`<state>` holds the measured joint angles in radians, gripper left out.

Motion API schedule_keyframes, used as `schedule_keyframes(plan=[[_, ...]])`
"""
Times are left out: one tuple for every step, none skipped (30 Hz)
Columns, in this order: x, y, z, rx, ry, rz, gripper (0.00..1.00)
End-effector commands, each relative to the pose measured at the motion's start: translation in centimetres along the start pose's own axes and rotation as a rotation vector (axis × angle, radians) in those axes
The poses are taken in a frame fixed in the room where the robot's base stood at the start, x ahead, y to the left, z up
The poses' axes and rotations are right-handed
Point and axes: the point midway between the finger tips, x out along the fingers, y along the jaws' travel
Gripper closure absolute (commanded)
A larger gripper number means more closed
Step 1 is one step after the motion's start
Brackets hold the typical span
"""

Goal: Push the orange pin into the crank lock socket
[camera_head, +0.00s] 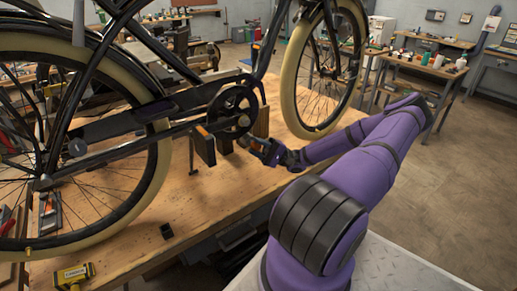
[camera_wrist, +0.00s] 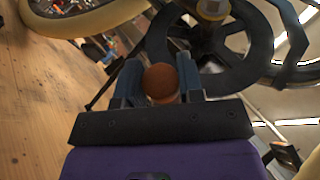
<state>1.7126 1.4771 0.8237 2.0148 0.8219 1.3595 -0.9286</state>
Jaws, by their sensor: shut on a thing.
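The orange pin shows its rounded brown-orange end (camera_wrist: 161,82) between the two blue-grey fingers of my gripper (camera_wrist: 158,75) in the wrist view. My gripper is shut on it. In the head view my gripper (camera_head: 262,148) is at the lower right of the dark chainring (camera_head: 233,104), close to the crank. The chainring also shows in the wrist view (camera_wrist: 235,62), beyond the fingers and to the right. The pin's far end and the crank lock socket are hidden, so I cannot tell whether they touch.
Dark wooden blocks (camera_head: 203,147) are under the frame. The wooden bench (camera_head: 205,200) is mostly clear in front. A yellow tool (camera_head: 73,274) lies at its near left edge.

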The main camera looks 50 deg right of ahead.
Motion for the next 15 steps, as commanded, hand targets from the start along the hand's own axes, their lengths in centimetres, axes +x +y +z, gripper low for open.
schedule_keyframes(plan=[[0.05, 0.00, -0.11, 0.000, 0.000, 0.000, 0.89], [0.08, 0.00, -0.17, 0.000, 0.000, 0.000, 0.89], [0.11, 0.00, -0.25, 0.000, 0.000, 0.000, 0.89], [0.13, -0.01, -0.30, 0.000, 0.000, -0.001, 0.89], [0.12, -0.01, -0.29, 0.000, 0.000, -0.001, 0.61], [0.11, -0.01, -0.28, 0.000, 0.000, -0.001, 0.51], [0.11, -0.01, -0.28, 0.000, 0.000, -0.001, 0.44], [0.11, -0.01, -0.28, 0.000, 0.000, -0.001, 0.38], [0.11, -0.01, -0.27, 0.000, 0.000, -0.001, 0.35], [0.11, -0.01, -0.27, 0.000, 0.000, -0.001, 0.35], [0.11, -0.01, -0.27, 0.000, 0.000, -0.001, 0.35], [0.11, -0.01, -0.27, 0.000, 0.000, 0.000, 0.35], [0.11, -0.01, -0.27, 0.000, 0.000, 0.000, 0.35], [0.11, -0.01, -0.27, 0.000, 0.000, 0.000, 0.35], [0.11, 0.00, -0.27, 0.000, 0.000, 0.000, 0.35]])
